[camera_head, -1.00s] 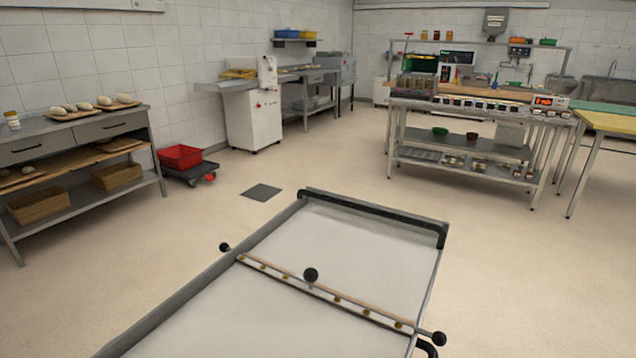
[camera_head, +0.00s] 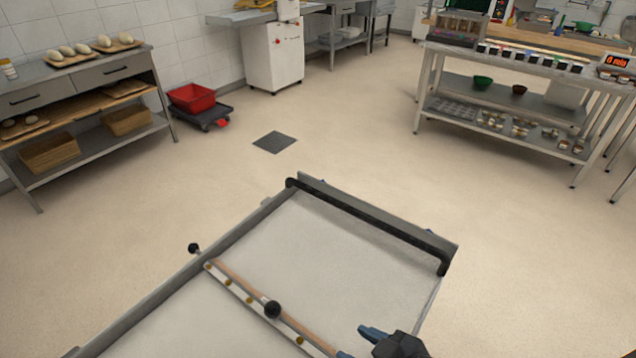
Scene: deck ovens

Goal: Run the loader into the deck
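The loader (camera_head: 330,245) fills the lower middle of the head view. It is a long flat tray with a pale belt, grey side rails and a black padded bar (camera_head: 375,218) across its far end. My gripper (camera_head: 358,343) is at the bottom edge, above the loader's right part near the crossbar. Its blue fingertips look apart, and I see nothing between them. The crossbar's right end is out of view. No oven deck shows.
A shelf bench with loaves (camera_head: 75,55) stands at the left wall. A red crate (camera_head: 191,97) sits on a dark dolly nearby. A steel worktable (camera_head: 500,65) stands at the upper right. The floor beyond the loader is clear around a dark floor plate (camera_head: 275,142).

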